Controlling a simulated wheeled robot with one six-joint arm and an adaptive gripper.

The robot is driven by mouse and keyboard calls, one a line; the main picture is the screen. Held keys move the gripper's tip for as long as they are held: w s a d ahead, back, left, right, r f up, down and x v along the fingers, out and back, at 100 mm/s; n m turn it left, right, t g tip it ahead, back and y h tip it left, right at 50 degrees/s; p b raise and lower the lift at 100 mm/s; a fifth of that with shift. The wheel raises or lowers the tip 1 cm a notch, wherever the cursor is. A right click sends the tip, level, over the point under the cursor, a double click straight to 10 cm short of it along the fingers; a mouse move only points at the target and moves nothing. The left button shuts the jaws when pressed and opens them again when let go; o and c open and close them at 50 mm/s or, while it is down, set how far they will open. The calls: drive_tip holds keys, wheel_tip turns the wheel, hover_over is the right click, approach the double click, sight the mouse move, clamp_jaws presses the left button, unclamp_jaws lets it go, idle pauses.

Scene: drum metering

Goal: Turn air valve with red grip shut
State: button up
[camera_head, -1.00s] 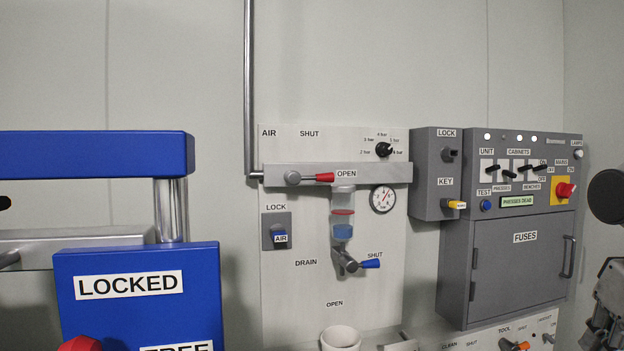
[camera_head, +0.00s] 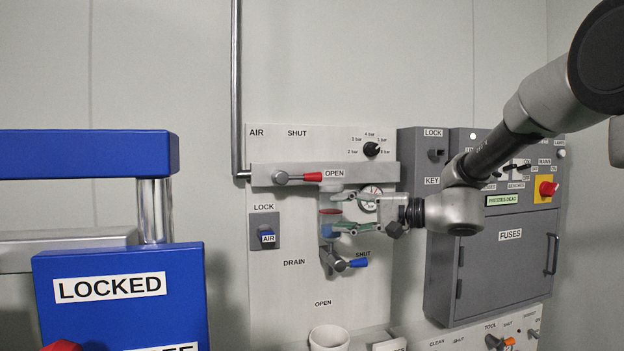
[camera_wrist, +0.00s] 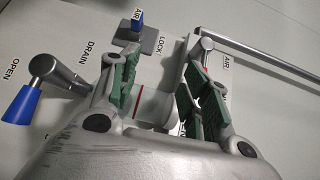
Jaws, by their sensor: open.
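The air valve's red grip (camera_head: 312,177) is on a short lever that lies horizontal on the grey bar (camera_head: 265,168). It points right, at the OPEN label (camera_head: 334,174); the SHUT label (camera_head: 297,133) is above. My gripper (camera_head: 335,211) is open, below and right of the red grip and apart from it in the picture. Its fingers reach left in front of the filter bowl and partly cover the gauge (camera_head: 370,193). In the wrist view my gripper (camera_wrist: 165,95) is open, with the pale bowl (camera_wrist: 155,103) showing between its green pads. I cannot make out the grip clearly there.
The blue drain lever (camera_head: 358,263) is just below my gripper and also shows in the wrist view (camera_wrist: 22,104). A small blue AIR lock (camera_head: 267,237) is to the left. A grey fuse cabinet (camera_head: 500,265) stands right, and a blue LOCKED block (camera_head: 110,310) is at front left.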

drive_tip(key=t+y, duration=0.2)
approach(319, 179)
drive_tip(key=x, duration=0.4)
drive_tip(key=shift+w+r, duration=0.1)
drive_tip(key=shift+r, duration=0.05)
drive_tip(key=shift+a+n, duration=0.2)
drive_tip(key=shift+n, duration=0.2)
drive_tip(key=x, duration=0.7)
drive_tip(key=shift+a, duration=0.2)
clamp_jaws()
